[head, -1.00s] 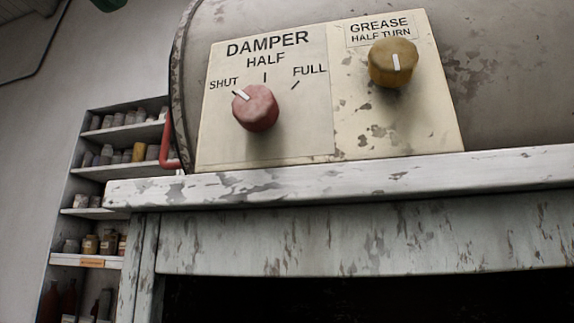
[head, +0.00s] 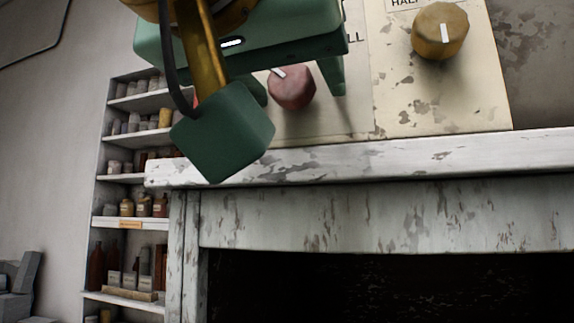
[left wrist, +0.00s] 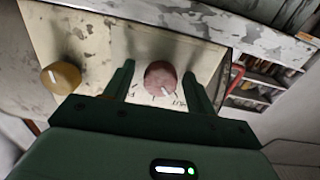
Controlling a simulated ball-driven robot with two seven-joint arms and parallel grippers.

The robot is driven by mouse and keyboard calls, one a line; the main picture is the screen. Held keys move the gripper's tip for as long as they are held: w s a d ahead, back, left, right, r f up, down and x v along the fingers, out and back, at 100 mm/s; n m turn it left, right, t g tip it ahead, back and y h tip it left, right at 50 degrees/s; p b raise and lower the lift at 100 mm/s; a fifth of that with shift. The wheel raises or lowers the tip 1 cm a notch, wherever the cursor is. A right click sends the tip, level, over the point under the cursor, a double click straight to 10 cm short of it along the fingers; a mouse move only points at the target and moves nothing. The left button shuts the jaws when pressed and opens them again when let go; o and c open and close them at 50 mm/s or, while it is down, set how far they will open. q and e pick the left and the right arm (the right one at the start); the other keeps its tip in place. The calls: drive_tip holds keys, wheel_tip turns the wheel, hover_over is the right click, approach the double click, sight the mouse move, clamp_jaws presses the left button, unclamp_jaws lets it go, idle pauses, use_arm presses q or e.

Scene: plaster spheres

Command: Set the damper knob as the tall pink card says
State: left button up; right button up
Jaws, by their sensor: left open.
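The damper knob (head: 292,87) is a worn pink-red dial on a cream plate (head: 352,112). Its white mark points up and left, and in the left wrist view the knob (left wrist: 160,76) has its mark toward the SHUT lettering. My left gripper (head: 298,90) is green and open, with one finger on each side of the knob. In the left wrist view the gripper (left wrist: 159,70) shows a gap beside each finger, and I see no grip on the knob. Most of the damper lettering is hidden behind the gripper in the head view. The tall pink card and my right gripper are not in view.
A yellow grease knob (head: 439,31) sits right of the damper knob. A chipped white ledge (head: 400,158) runs below the plate, above a dark opening (head: 390,290). Shelves (head: 130,222) of jars and bottles stand at left, with grey blocks (head: 20,285) at lower left.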

use_arm(q)
drive_tip(key=shift+c, duration=1)
drive_tip(key=shift+a, duration=0.1)
drive_tip(key=c, duration=0.8)
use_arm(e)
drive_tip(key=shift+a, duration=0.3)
